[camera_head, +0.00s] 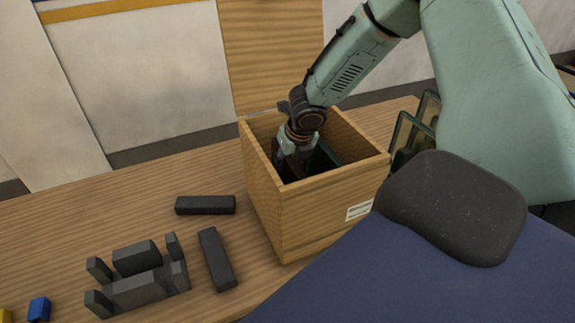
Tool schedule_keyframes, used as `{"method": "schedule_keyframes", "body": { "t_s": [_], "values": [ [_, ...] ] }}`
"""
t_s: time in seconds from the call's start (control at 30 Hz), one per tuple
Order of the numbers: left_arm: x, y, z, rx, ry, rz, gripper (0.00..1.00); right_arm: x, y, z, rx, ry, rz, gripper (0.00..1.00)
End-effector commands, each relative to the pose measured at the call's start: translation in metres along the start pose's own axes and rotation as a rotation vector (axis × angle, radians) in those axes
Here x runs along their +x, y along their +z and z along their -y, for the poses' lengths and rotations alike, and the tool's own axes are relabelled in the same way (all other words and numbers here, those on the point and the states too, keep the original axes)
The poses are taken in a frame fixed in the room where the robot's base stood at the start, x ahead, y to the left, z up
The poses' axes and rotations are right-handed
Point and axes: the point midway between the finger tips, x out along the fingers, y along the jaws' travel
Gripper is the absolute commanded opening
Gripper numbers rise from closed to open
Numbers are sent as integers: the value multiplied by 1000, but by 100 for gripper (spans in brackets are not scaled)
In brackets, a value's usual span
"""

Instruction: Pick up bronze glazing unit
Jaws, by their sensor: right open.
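A wooden box (328,215) with its lid (273,55) raised stands on the wooden table. My right gripper (294,160) reaches down into the box near its left inner side; it is open. Its fingertips are partly hidden by the box's front wall and shadow. A dark green panel (326,156) stands in the box just right of the gripper, probably a glazing unit; I cannot tell if its tint is bronze, or if the fingers touch it. Two framed glass panes (408,133) stand upright behind the box's right side, partly hidden. My left gripper is not in view.
Two dark bars (205,205) (216,259) lie on the table (130,205) left of the box. A dark grey slotted fixture (138,280) sits farther left. A blue block (39,309) and a yellow piece (5,315) are at the lower left. The table's back left is clear.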

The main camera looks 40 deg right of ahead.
Motion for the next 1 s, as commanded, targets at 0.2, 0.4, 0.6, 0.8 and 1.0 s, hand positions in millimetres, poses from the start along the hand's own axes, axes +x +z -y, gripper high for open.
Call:
{"method": "schedule_keyframes", "body": {
  "t_s": [0.2,0.4,0.6,0.8,1.0],
  "values": [
    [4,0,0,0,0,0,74,32,0,-2,-3,-3,-2,45],
    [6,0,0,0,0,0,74,47,1,-4,-2,-1,0,45],
    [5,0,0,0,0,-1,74,47,2,-4,-1,0,0,45],
    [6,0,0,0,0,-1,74,47,1,-4,-1,0,0,45],
    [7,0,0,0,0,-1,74,50,0,-3,-2,0,0,45]
  ]
}}
